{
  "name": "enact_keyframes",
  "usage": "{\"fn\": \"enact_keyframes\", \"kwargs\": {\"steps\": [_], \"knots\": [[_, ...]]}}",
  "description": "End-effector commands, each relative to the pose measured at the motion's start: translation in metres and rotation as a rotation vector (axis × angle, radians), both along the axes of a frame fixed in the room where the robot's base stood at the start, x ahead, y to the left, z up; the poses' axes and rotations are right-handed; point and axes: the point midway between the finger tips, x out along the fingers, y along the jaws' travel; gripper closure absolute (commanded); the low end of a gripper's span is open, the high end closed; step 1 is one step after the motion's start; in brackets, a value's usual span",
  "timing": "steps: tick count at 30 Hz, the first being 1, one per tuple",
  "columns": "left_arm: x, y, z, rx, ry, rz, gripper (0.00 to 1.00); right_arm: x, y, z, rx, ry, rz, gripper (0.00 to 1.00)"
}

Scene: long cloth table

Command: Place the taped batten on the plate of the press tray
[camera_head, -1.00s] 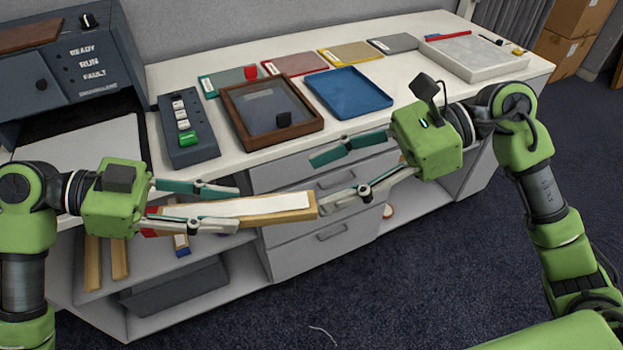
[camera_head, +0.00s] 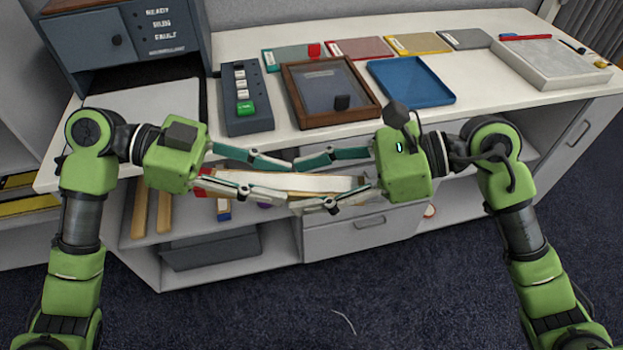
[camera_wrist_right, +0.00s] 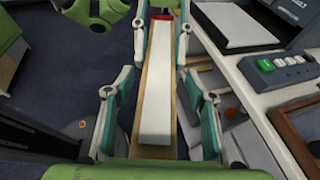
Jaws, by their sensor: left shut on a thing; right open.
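The taped batten (camera_head: 338,184) is a long wooden bar with a white top face and a red end at the left. It is held level in front of the table. My left gripper (camera_head: 288,180) is shut on it toward the red end. My right gripper (camera_head: 312,184) is open, its fingers on both sides of the batten's right part. In the right wrist view the batten (camera_wrist_right: 157,85) runs between the spread fingers, with gaps visible. The press tray's pale plate (camera_head: 142,110) lies at the table's left, below the press housing, and looks bare.
A grey button box (camera_head: 245,115), a brown framed tray (camera_head: 318,112) and a blue tray (camera_head: 410,82) stand right of the plate. The press housing (camera_head: 85,50) rises behind it. Other battens (camera_head: 140,208) are on the shelf below.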

Motion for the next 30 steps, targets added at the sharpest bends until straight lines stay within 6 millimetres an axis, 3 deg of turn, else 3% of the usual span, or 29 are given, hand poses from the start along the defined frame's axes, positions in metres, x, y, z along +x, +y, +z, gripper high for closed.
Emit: {"fn": "enact_keyframes", "kwargs": {"steps": [3,9,11,12,13,24,30], "knots": [[0.0,0.0,0.001,-0.001,-0.001,0.0,0.94,0.0,0.0,0.0,0.0,0.001,0.0,0.49],[0.0,0.0,0.0,-0.001,-0.001,-0.001,0.94,0.0,0.0,0.0,0.0,0.0,0.0,0.94],[0.0,0.0,0.0,-0.001,-0.001,-0.001,0.94,0.0,0.0,0.0,0.0,0.0,0.0,0.94],[0.0,0.0,0.001,-0.001,-0.001,-0.001,0.59,0.0,0.0,0.0,0.001,0.0,-0.001,0.94],[0.0,0.0,0.0,-0.001,-0.001,-0.001,0.51,0.0,0.0,0.0,0.001,0.0,-0.001,0.94],[0.0,0.001,0.0,0.0,0.0,0.0,0.5,0.0,0.0,0.001,0.001,0.0,0.0,0.94],[0.003,0.024,0.008,0.003,0.0,0.002,0.5,0.0,0.0,0.001,0.001,0.0,0.0,0.94]]}}
